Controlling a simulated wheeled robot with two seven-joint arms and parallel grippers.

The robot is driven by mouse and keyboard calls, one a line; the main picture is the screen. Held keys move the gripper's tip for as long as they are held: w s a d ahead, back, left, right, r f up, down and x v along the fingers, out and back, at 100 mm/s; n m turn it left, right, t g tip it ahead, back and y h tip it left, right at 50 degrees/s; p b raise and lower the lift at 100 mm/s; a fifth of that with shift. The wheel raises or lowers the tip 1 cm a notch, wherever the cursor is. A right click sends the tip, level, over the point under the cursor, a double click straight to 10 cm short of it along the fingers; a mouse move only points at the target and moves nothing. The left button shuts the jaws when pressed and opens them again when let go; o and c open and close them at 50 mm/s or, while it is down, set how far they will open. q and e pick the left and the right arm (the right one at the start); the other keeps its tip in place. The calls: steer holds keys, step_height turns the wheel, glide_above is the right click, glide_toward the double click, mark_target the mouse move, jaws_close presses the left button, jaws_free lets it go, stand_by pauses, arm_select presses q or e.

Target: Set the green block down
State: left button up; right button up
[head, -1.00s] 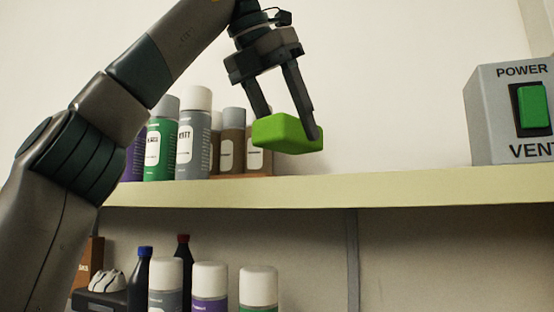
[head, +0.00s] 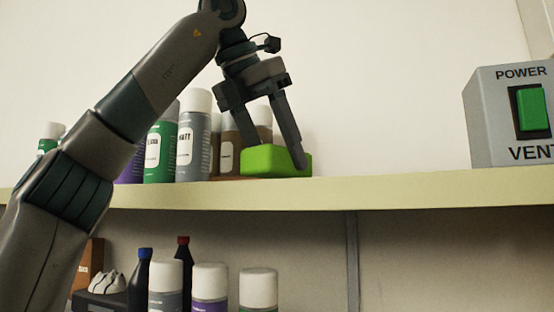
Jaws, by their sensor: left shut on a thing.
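The green block (head: 262,162) is at the upper shelf (head: 400,190), low against its surface and close to the front edge. It looks level and appears to touch the shelf, though its underside is hard to see. My left gripper (head: 285,160) points down from above, with its fingers closed on the block's sides. My right gripper is not in view.
Several spray cans and bottles (head: 194,135) stand on the shelf just left of and behind the block. A grey power box (head: 505,115) with a green switch stands at the right. The shelf between is clear. Bottles (head: 210,288) stand below.

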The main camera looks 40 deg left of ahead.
arm_select(q)
steer(key=shift+f, duration=0.5)
steer(key=shift+f, duration=0.15)
steer(key=o, duration=1)
steer(key=shift+o, duration=0.2)
steer(key=d+v, duration=0.1)
steer(key=v, duration=1.1)
steer(key=shift+a, duration=0.45)
